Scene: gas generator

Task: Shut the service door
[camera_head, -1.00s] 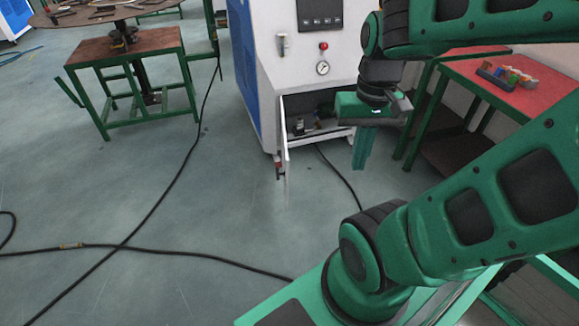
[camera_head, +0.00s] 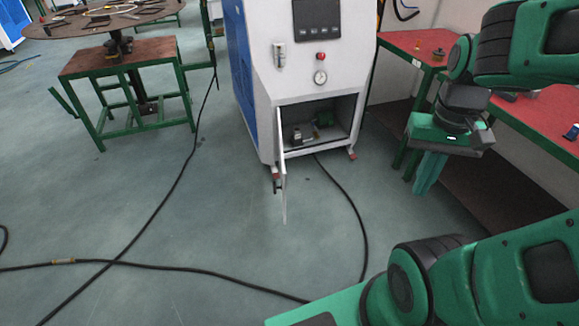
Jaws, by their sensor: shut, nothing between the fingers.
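The white and blue gas generator cabinet (camera_head: 297,70) stands at the centre back. Its service door (camera_head: 281,178) hangs open at the lower left of the front and juts out toward me, seen almost edge-on. The compartment (camera_head: 341,112) behind it is uncovered, and small fittings (camera_head: 297,134) show inside. My gripper (camera_head: 425,185) is to the right of the cabinet, pointing down. Its green fingers are shut and empty. It is apart from the door, with a wide gap of floor between them.
A red-topped bench (camera_head: 409,44) with green legs runs along the right, close to my gripper. A black cable (camera_head: 362,232) lies on the floor in front of the cabinet. A brown-topped green stand (camera_head: 118,57) is at the left.

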